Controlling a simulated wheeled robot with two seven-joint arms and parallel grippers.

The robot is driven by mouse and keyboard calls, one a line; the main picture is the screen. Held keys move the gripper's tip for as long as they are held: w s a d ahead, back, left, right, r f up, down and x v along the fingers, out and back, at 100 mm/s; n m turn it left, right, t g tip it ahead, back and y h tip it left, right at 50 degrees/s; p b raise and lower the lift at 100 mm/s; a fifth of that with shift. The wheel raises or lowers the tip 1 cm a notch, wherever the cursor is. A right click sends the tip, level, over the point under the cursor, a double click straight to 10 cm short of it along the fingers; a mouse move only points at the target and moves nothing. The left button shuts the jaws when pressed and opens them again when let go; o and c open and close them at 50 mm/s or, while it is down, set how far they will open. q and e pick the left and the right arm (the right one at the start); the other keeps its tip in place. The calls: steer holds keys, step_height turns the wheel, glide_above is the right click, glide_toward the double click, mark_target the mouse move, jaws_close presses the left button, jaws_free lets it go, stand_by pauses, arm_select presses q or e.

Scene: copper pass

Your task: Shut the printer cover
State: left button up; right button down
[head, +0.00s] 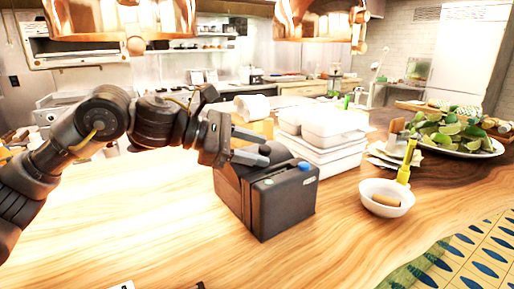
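The black printer (285,206) stands on the wooden counter in the middle of the head view. It has a blue patch on its top right corner and a small light label on its front. My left gripper (267,149) comes in from the left and is over the printer's top. Its two fingers are spread apart, with nothing clearly held between them. A dark rounded part shows just behind the fingertips. The gripper hides much of the printer's top, so I cannot tell the cover's angle or whether the fingers touch it. My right gripper is not in view.
White stacked containers (322,152) stand right behind the printer. A white bowl (372,190) with a brown piece inside is to its right. A plate (489,153) of limes and a patterned cloth (470,262) lie farther right.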

arm_select(q)
steer(key=shift+a, duration=0.2)
steer(key=p+v, duration=0.1)
steer(key=v, duration=0.6)
steer(key=shift+a, duration=0.3)
steer(key=shift+d+r, duration=0.1)
steer(key=shift+r, duration=0.05)
